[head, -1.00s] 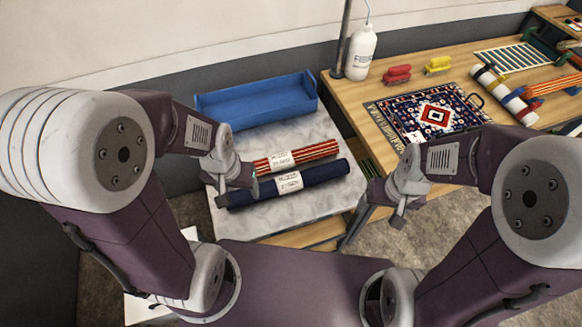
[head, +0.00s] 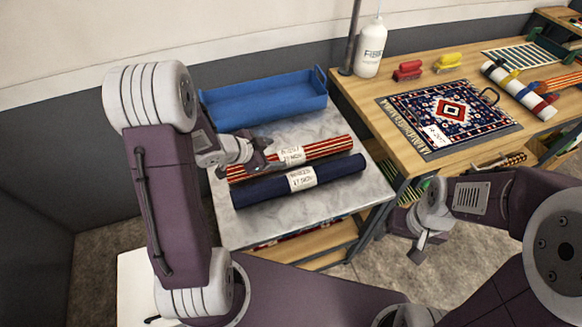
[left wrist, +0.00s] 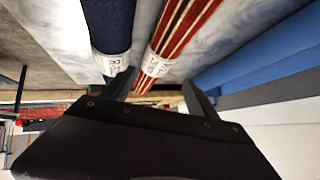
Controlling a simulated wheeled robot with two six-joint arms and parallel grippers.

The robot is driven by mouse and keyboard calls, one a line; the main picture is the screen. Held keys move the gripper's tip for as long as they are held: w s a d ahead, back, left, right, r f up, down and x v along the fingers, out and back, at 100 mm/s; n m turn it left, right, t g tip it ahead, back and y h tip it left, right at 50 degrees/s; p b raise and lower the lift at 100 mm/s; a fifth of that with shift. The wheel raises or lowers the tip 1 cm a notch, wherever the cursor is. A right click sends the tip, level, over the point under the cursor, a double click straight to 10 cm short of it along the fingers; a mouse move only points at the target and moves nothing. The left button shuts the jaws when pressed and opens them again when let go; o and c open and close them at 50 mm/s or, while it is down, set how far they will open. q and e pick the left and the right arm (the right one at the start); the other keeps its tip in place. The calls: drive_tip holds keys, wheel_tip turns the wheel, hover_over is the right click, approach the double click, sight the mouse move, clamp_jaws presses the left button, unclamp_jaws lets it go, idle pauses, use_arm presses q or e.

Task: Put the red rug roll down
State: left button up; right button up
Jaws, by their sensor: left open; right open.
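The red rug roll (head: 326,148), striped in red and cream with a white label, lies on the marble-topped table (head: 300,210). It lies just behind and alongside a dark blue rug roll (head: 258,191), which also has a white label. My left gripper (head: 264,158) is open at the red roll, left of its label. In the left wrist view the red roll (left wrist: 183,30) runs between the open fingers, and the blue roll (left wrist: 108,25) is beside it. Whether the fingers touch the red roll cannot be told. My right gripper (head: 418,243) is open and empty, in front of the wooden workbench.
A blue tray (head: 262,103) stands at the back of the marble top. The workbench (head: 365,100) at right holds a patterned rug (head: 450,112), a white bottle (head: 370,50), red and yellow brushes and more rolls. Bare marble lies in front of the blue roll.

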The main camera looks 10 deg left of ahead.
sight(286, 158)
use_arm(q)
drive_tip(key=shift+s+a+f, duration=0.1)
drive_tip(key=shift+a+f, duration=0.05)
drive_tip(key=shift+f, duration=0.35)
drive_tip(key=shift+a+f, duration=0.15)
drive_tip(key=shift+f, duration=0.3)
drive_tip(key=shift+r, duration=0.1)
drive_tip(key=shift+d, duration=0.15)
drive_tip(key=b+x, duration=0.1)
drive_tip(key=x, duration=0.2)
drive_tip(key=shift+d, duration=0.15)
drive_tip(key=shift+w+f, duration=0.3)
drive_tip(key=b+x, duration=0.1)
drive_tip(key=x, duration=0.3)
drive_tip(key=shift+s+d+r, duration=0.1)
drive_tip(key=shift+d, duration=0.1)
drive_tip(key=shift+w+d+f, duration=0.15)
drive_tip(key=shift+w+f, duration=0.1)
drive_tip(key=shift+w, duration=0.15)
drive_tip(key=shift+s, duration=0.1)
drive_tip(key=c, duration=0.8)
drive_tip(key=shift+r, duration=0.1)
clamp_jaws()
use_arm(e)
wheel_tip(286, 158, down, 3)
drive_tip(key=shift+r, duration=0.1)
